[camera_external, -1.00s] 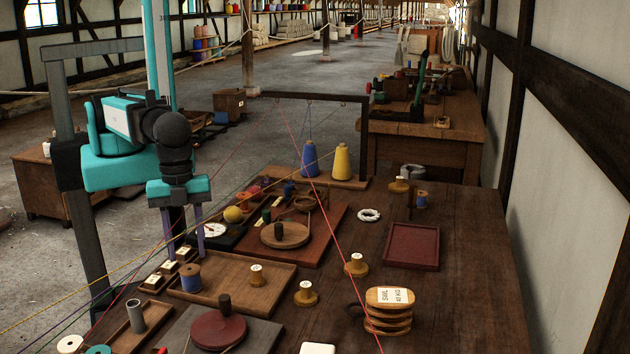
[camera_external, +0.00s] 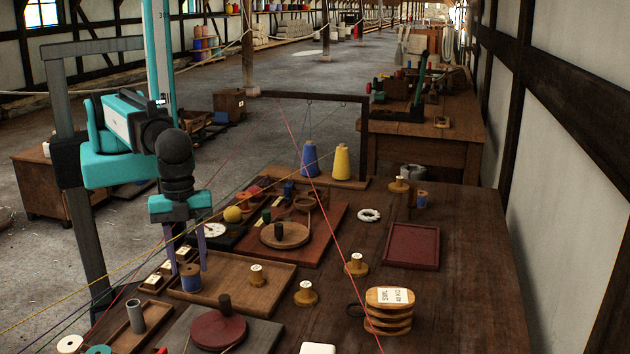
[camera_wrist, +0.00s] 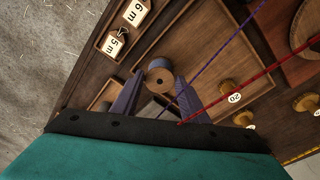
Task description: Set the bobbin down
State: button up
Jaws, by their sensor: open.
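The blue bobbin (camera_external: 191,284) with tan wooden ends stands upright in the left part of a shallow wooden tray (camera_external: 268,289). It also shows in the wrist view (camera_wrist: 160,79), where its top end and hole face me. My gripper (camera_external: 188,267) points down at it, and it is open. In the wrist view its two purple fingers (camera_wrist: 158,95) come to either side of the bobbin's near edge. I cannot tell whether either finger touches it.
Labelled blocks (camera_external: 158,275) lie left of the tray. A grey cylinder (camera_external: 135,315) stands in a narrow tray in front. A dark red disc (camera_external: 218,331) is close by. A red thread (camera_external: 330,220) and other cords cross above the table.

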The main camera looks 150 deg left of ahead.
aim_at(189, 269)
jog(key=shift+w+f+p, duration=0.15)
jog(key=shift+f+p, duration=0.1)
jog(key=shift+f, duration=0.7)
jog(key=shift+w+f+p, duration=0.1)
jog(key=shift+f+p, duration=0.15)
jog(key=shift+f, duration=0.65)
jog(key=c, duration=0.7)
jog(key=shift+c, duration=0.3)
jog(key=shift+r, duration=0.1)
jog(key=shift+r+b, duration=1.1)
jog(key=shift+r, duration=3.8)
